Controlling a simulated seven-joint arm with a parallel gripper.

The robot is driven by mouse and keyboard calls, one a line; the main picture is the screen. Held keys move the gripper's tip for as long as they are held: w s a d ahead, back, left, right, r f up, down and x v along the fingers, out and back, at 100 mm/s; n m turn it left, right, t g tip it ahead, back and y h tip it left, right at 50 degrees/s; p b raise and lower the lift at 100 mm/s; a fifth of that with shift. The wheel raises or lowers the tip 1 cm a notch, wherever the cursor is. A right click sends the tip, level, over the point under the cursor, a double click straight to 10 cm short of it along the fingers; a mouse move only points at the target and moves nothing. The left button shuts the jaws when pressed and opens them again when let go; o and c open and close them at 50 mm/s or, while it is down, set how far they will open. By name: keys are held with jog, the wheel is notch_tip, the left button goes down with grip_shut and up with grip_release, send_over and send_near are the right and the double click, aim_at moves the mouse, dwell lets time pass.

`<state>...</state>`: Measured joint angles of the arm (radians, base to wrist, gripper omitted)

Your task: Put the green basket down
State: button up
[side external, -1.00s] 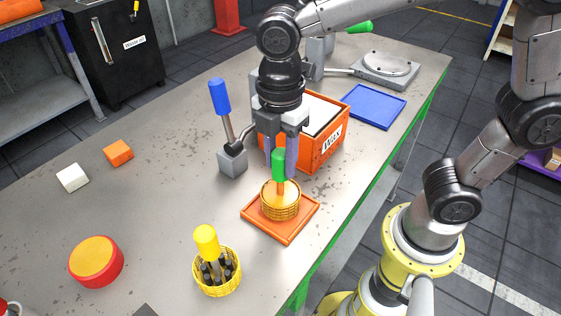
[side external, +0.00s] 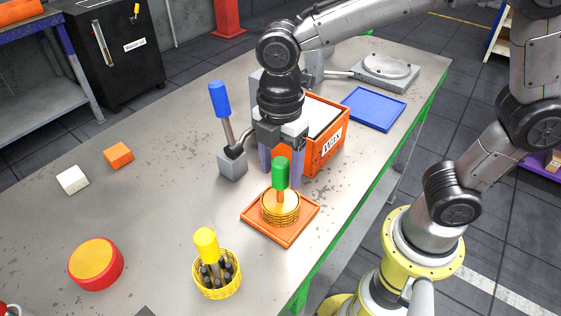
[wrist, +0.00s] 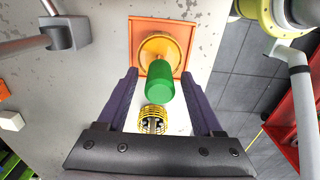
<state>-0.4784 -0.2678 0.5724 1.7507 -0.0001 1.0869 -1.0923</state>
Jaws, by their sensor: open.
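The green basket is a yellow wicker basket (side external: 280,212) with a green handle (side external: 281,172) standing upright on it. It stands on the orange tray (side external: 254,226), and the wrist view shows its green handle (wrist: 160,82) too. My gripper (side external: 282,180) is open, with its fingers apart on either side of the handle and slightly behind it. In the wrist view the handle shows between and beyond the open fingers (wrist: 165,78). Nothing is held.
A yellow-handled basket (side external: 217,272) with dark pieces stands in front. Behind my gripper are an orange box (side external: 325,148) and a blue-handled lever (side external: 220,100) on a grey block. A blue tray (side external: 374,109) lies farther back. The left table is mostly free.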

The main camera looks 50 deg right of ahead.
notch_tip(320, 180, up, 12)
jog(key=shift+f, duration=0.25)
jog(key=s+d+f+m+t, duration=0.2)
jog(key=s+d+f+m, duration=0.1)
jog(key=s+d+m, duration=0.2)
jog(key=s+d+f+m+t, duration=0.3)
jog(key=s+d+m, duration=0.2)
jog(key=d+m, duration=0.4)
jog(key=m, duration=0.4)
jog(key=shift+s+t, duration=0.3)
dwell(0.4)
